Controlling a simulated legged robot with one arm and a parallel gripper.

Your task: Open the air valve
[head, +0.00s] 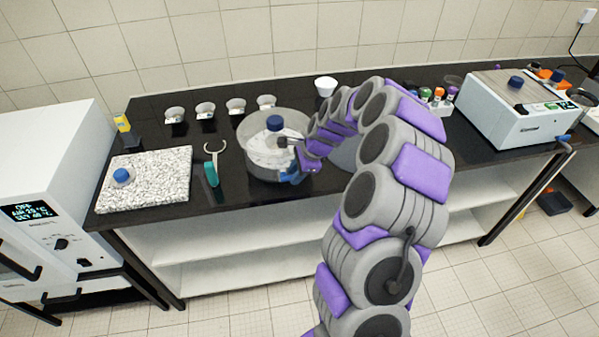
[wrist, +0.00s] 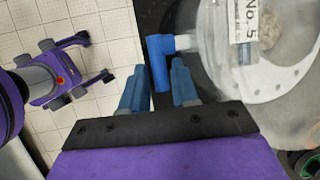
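The air valve (wrist: 160,50) is a blue elbow-shaped piece on the side of a clear round vessel (wrist: 215,25), which bears a "No. 5" label. In the head view the vessel (head: 248,128) stands on the black bench with a blue knob (head: 274,122) on top. My gripper (wrist: 160,78) has its two blue-grey fingers apart, one on each side of the valve's blue handle. A gap shows on both sides, so the fingers do not look closed on it. In the head view my gripper (head: 293,174) is at the vessel's front right side, partly hidden by my arm.
A green-handled tool (head: 211,172) and a speckled slab (head: 172,180) lie left of the vessel. Several small white dishes (head: 205,110) stand behind. A white machine (head: 510,110) is at the right, a white oven (head: 50,180) at the left. The bench's front edge is close below my gripper.

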